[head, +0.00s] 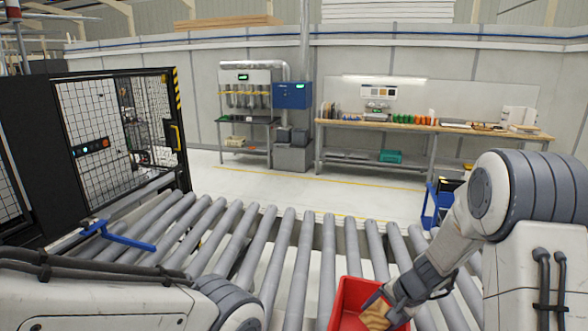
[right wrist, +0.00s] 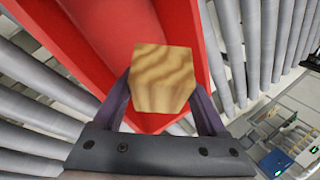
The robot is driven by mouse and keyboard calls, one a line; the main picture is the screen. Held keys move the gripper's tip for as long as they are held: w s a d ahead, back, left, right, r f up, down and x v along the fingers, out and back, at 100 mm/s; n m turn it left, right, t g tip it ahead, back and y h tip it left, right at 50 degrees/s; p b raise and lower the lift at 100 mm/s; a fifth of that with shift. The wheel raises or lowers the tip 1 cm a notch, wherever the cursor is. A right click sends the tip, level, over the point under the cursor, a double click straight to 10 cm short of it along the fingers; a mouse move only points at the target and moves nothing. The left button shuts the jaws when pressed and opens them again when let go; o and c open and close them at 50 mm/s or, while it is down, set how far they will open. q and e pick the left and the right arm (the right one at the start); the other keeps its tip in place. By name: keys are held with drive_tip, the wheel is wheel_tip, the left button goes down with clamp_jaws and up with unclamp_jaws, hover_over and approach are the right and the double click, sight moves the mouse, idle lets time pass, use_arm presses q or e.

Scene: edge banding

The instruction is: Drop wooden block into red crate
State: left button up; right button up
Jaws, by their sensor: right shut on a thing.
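The wooden block (right wrist: 162,80) has light wavy grain and sits between the two fingers of my right gripper (right wrist: 163,100), which is shut on it. In the head view the block (head: 375,313) and the right gripper (head: 384,306) are over the red crate (head: 347,290). The crate stands on the rollers at the bottom of the view, and its red wall (right wrist: 118,25) shows behind the block in the right wrist view. I cannot tell how far the block is above the crate floor. My left arm shows at the lower left of the head view, but its gripper is out of view.
A roller conveyor (head: 287,260) spans the front, with bare rollers left of the crate. A blue bar (head: 118,237) lies across its left side. A black mesh guard (head: 98,130) stands at left. A workbench (head: 430,127) is far back.

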drive_tip(key=shift+d+f, duration=0.2)
drive_tip(key=shift+f, duration=0.05)
wheel_tip(320, 180, down, 5)
drive_tip(key=b, duration=0.4)
drive_tip(key=shift+f, duration=0.2)
drive_tip(key=o, duration=1.4)
drive_tip(key=shift+r, duration=0.1)
drive_tip(key=v, duration=1)
drive_tip(key=shift+d+r, duration=0.1)
